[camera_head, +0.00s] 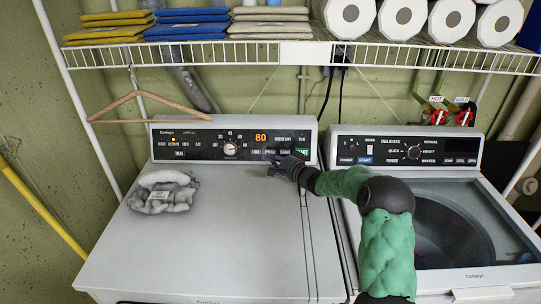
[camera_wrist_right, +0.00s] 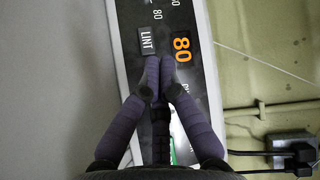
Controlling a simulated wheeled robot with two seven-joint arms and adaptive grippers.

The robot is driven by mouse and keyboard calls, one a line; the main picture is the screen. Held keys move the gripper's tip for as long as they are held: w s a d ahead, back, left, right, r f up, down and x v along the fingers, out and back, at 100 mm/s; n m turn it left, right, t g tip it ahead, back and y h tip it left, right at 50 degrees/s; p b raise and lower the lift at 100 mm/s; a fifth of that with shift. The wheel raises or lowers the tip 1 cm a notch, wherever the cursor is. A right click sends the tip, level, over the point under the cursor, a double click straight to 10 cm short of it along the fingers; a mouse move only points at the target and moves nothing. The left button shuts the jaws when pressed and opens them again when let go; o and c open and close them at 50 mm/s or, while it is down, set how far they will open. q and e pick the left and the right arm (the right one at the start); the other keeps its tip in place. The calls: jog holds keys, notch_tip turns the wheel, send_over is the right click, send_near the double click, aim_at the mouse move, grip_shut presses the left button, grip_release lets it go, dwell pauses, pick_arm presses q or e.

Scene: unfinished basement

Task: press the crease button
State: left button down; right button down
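The left machine has a black control panel (camera_head: 215,142) with a round dial, an orange "80" display (camera_head: 261,138) and a row of small buttons below the display. The crease button cannot be told apart; the small labels are too blurred in the head view. My right gripper (camera_head: 272,161) is at this button row, with dark fingertips. In the right wrist view its purple fingers (camera_wrist_right: 160,66) come together at the tips, shut and empty, over the panel beside the "LINT" button (camera_wrist_right: 147,42). The fingers hide buttons below them; contact cannot be told. My left gripper is not in view.
A grey lint-like bundle (camera_head: 163,192) lies on the left machine's top. A wire shelf (camera_head: 296,54) with folded cloths and paper rolls is above. A wooden hanger (camera_head: 150,104) hangs at left.

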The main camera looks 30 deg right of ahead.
aim_at(266, 151)
jog(key=w, duration=0.1)
jog(key=d+f, duration=0.1)
jog(key=w, duration=0.1)
jog(key=shift+w+d+f, duration=0.25)
jog(key=shift+w+d, duration=0.05)
jog(key=shift+w+d+f, duration=0.15)
jog(key=shift+w+d, duration=0.2)
jog(key=shift+w, duration=0.2)
jog(key=shift+w+d+f+p, duration=0.2)
jog(key=shift+w+f+p, duration=0.1)
jog(key=shift+p, duration=0.15)
dwell(0.6)
jog(key=shift+w+d+f+p, duration=0.15)
jog(key=shift+w+p, duration=0.15)
jog(key=shift+p, duration=0.35)
jog(key=shift+w+d+f+p, duration=0.2)
jog(key=shift+w+d+p, duration=0.05)
jog(key=shift+w+p, duration=0.1)
dwell(0.6)
jog(key=shift+s+a+r+p, duration=0.45)
jog(key=shift+s+p, duration=0.15)
jog(key=shift+s, duration=0.1)
